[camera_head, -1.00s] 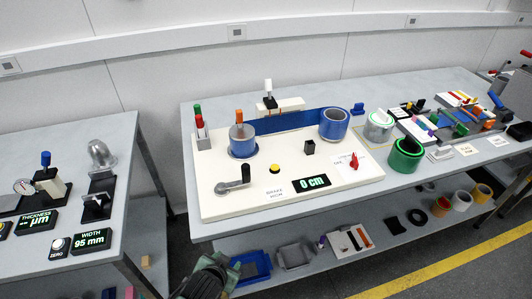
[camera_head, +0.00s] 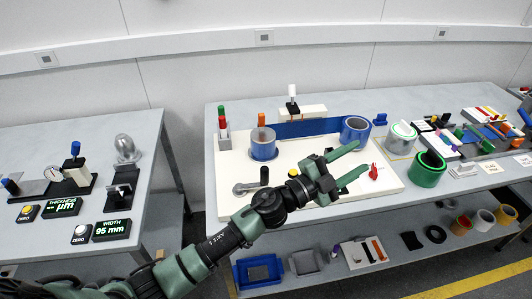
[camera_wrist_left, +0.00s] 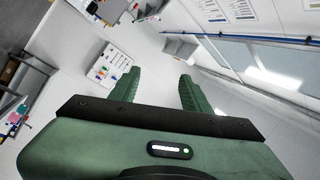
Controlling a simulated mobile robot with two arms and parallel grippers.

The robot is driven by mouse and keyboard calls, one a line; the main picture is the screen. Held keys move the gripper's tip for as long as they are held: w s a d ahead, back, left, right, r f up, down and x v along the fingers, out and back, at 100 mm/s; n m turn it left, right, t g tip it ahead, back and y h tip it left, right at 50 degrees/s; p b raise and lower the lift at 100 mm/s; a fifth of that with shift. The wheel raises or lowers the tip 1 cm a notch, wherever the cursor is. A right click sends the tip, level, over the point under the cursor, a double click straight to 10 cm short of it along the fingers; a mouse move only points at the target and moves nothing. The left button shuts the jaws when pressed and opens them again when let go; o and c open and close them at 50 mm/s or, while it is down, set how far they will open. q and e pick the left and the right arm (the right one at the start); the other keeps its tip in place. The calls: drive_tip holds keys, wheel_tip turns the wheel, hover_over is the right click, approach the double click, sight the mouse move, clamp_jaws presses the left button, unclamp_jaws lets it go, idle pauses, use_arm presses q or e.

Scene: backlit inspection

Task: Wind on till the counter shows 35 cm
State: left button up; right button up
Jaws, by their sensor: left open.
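The winding unit is a white board (camera_head: 228,168) on the bench. A crank (camera_head: 250,187) with a black handle (camera_head: 264,176) sits at its front left. A blue roll (camera_head: 263,150) stands behind the crank, and a second blue roll (camera_head: 355,131) stands at the right, with a blue strip (camera_head: 308,128) between them. A red knob (camera_head: 374,172) is at the board's right. My left gripper (camera_head: 362,157) is open and empty, over the board, right of the crank and apart from it. The counter display is hidden behind my left arm. My right gripper is out of view.
A thickness gauge (camera_head: 74,172) and width gauge (camera_head: 120,195) stand on the left bench. A green roll (camera_head: 428,170) and a silver-white roll (camera_head: 400,140) stand right of the board. A blue tray (camera_head: 258,272) is on the shelf below.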

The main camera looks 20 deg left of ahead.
use_arm(q)
drive_tip(key=d+m+g+h, duration=0.2)
drive_tip(key=d+m+g, duration=0.2)
drive_tip(key=m+g, duration=0.2)
drive_tip(key=m+g+y, duration=0.4)
drive_tip(key=g+y, duration=0.5)
drive_tip(key=y, duration=0.7)
hover_over(265, 168)
wheel_tip(265, 168, down, 8)
drive_tip(key=shift+s+r, duration=0.1)
drive_tip(key=shift+r, duration=0.05)
drive_tip(key=shift+a+f, duration=0.15)
drive_tip(key=shift+f, duration=0.1)
wheel_tip(265, 168, down, 8)
drive_tip(key=b, duration=0.6)
drive_tip(key=shift+f, duration=0.2)
drive_tip(key=shift+r, duration=0.3)
drive_tip(key=c, duration=0.4)
clamp_jaws()
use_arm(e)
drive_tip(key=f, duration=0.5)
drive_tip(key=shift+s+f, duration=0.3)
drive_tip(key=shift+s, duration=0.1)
use_arm(q)
drive_tip(key=shift+r, duration=0.1)
